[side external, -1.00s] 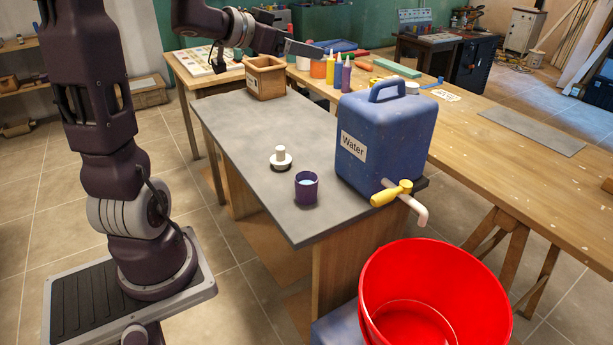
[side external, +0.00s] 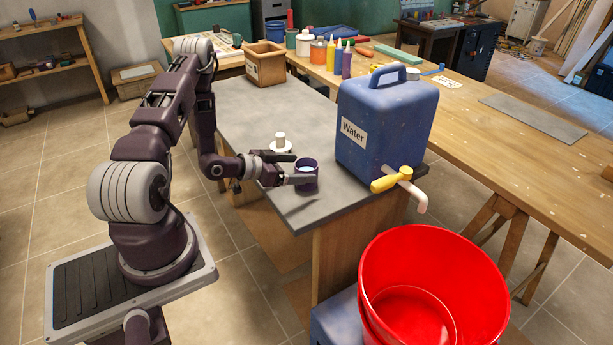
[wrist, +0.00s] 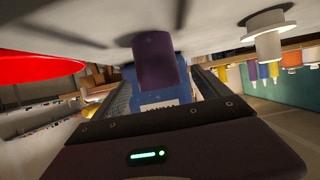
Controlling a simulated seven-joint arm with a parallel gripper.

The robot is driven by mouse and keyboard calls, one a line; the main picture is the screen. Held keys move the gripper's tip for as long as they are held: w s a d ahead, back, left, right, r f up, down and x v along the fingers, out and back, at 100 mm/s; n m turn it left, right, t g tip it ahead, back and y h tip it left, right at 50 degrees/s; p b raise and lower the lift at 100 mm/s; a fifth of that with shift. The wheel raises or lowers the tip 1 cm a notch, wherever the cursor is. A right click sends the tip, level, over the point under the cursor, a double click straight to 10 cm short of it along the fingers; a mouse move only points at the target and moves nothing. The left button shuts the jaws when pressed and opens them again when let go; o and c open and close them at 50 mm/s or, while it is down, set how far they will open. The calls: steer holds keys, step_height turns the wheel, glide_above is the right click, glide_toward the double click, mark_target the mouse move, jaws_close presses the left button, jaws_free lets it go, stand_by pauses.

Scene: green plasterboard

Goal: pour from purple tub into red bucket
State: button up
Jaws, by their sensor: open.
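The purple tub (side external: 309,188) stands upright near the front edge of the grey tabletop, with pale blue contents showing inside. My gripper (side external: 297,168) is low at the tub, its open fingers pointing right, one beyond the tub and one in front of it. In the wrist view, which is upside down, the tub (wrist: 155,62) shows between the fingers (wrist: 162,85); I cannot tell whether they touch it. The red bucket (side external: 385,265) stands lower, at the front right beyond the table edge. It also shows in the wrist view (wrist: 35,68).
A blue water container (side external: 400,125) with a yellow tap (side external: 390,181) stands right of the tub, its spout over the table edge. A white knobbed piece (side external: 280,142) sits just behind my gripper. A wooden box (side external: 264,65) stands at the back. The grey tabletop between is clear.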

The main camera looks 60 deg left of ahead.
steer(key=x, duration=0.6)
steer(key=shift+d+f, duration=0.1)
steer(key=shift+f, duration=0.2)
steer(key=c, duration=1.6)
step_height(320, 180, up, 10)
steer(key=shift+r, duration=0.1)
steer(key=o, duration=0.7)
steer(key=c, duration=0.7)
